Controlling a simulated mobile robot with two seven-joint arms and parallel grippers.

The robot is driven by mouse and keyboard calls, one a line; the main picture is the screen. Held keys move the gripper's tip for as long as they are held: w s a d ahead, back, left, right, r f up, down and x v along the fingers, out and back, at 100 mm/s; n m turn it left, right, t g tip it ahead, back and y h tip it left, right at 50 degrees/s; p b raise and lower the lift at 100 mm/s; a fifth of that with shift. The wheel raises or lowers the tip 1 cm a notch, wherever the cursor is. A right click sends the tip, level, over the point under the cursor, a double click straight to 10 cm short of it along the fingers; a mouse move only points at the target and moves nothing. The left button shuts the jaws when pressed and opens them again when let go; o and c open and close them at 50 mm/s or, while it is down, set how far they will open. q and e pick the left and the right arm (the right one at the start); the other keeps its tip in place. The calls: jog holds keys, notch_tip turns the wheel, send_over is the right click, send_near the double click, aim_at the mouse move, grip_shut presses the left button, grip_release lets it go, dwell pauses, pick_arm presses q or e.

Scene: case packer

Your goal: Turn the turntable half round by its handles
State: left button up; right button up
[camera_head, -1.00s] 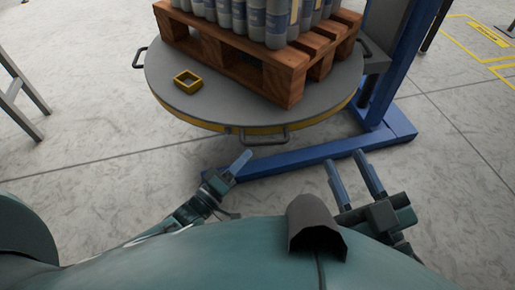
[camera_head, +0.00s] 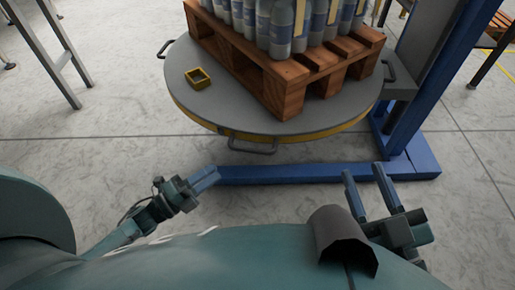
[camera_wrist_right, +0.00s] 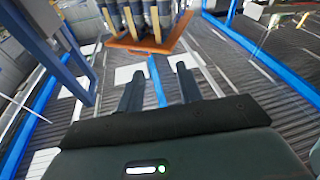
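The turntable (camera_head: 250,117) is a round grey disc with a yellow rim, at the top middle of the head view. A bar handle (camera_head: 252,150) is on its near side, another handle (camera_head: 165,48) on its left and a third (camera_head: 390,70) on its right. My left gripper (camera_head: 210,178) is below and left of the near handle, apart from it; its fingers overlap in view, so its opening is unclear. My right gripper (camera_head: 368,185) is open and empty, right of and below the near handle. Its spread fingers also show in the right wrist view (camera_wrist_right: 158,90).
A wooden pallet (camera_head: 283,93) loaded with grey bottles stands on the turntable, beside a small yellow square frame (camera_head: 198,78). A blue mast (camera_head: 425,75) rises at the right, with a blue floor beam (camera_head: 300,173) below the disc.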

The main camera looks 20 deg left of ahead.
aim_at(250, 148)
pick_arm(q)
jog(key=shift+m, duration=0.5)
jog(key=b+x, duration=0.2)
jog(key=x, duration=1.1)
jog(key=shift+b, duration=0.35)
jog(key=shift+c, duration=0.5)
jog(key=shift+s, duration=0.1)
grip_shut()
